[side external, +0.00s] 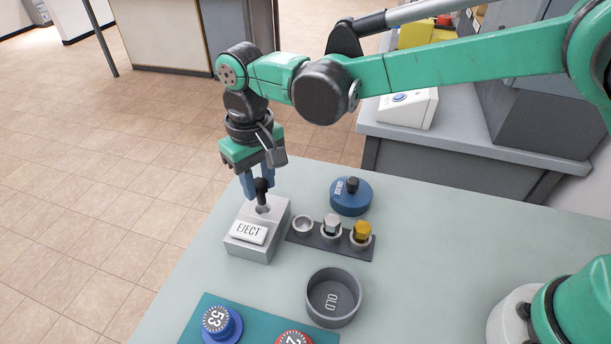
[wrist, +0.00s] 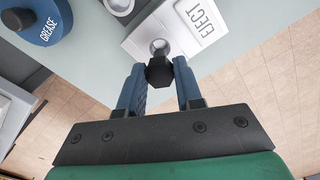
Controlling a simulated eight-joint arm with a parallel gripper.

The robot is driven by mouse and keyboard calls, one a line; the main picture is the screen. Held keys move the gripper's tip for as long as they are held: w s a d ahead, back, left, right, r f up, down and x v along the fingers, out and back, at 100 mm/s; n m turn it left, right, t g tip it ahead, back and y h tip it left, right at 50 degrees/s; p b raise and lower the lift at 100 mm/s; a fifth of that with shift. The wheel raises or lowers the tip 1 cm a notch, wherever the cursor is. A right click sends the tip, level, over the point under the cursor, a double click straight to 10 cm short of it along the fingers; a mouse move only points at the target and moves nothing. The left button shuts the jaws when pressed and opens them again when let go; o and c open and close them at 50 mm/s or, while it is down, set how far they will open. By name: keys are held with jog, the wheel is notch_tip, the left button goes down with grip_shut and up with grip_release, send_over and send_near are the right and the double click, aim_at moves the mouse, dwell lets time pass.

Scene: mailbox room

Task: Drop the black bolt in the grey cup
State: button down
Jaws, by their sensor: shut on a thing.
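My gripper (side external: 262,194) is shut on the black bolt (side external: 262,187). It holds the bolt upright over the round hole of a light grey EJECT box (side external: 276,229). Whether the bolt's lower end is clear of the hole, I cannot tell for sure. In the wrist view, the bolt's dark head (wrist: 160,71) sits between my two blue fingers, beside the hole. The grey cup (side external: 333,319), marked OLD inside, stands on the table to the lower right of the box. Its inside looks empty. The cup is not in the wrist view.
A dark rack (side external: 311,243) beside the box holds a silver piece and a yellow piece, with one empty ring. A blue GREASE pot (side external: 350,197) stands behind it. A teal mat (side external: 258,329) with numbered dials lies at the front.

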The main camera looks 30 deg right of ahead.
jog(key=shift+r, duration=0.6)
jog(key=shift+s, duration=0.15)
jog(key=shift+s+d+f, duration=0.25)
jog(key=shift+s+d, duration=0.15)
jog(key=shift+s, duration=2.3)
jog(key=shift+s+d+f, duration=0.2)
jog(key=shift+s+d, duration=0.25)
jog(key=shift+s, duration=2.3)
jog(key=shift+s+d+f, duration=0.25)
jog(key=shift+s+d, duration=0.15)
jog(key=shift+s, duration=2.3)
jog(key=shift+f, duration=0.3)
jog(key=shift+f, duration=0.6)
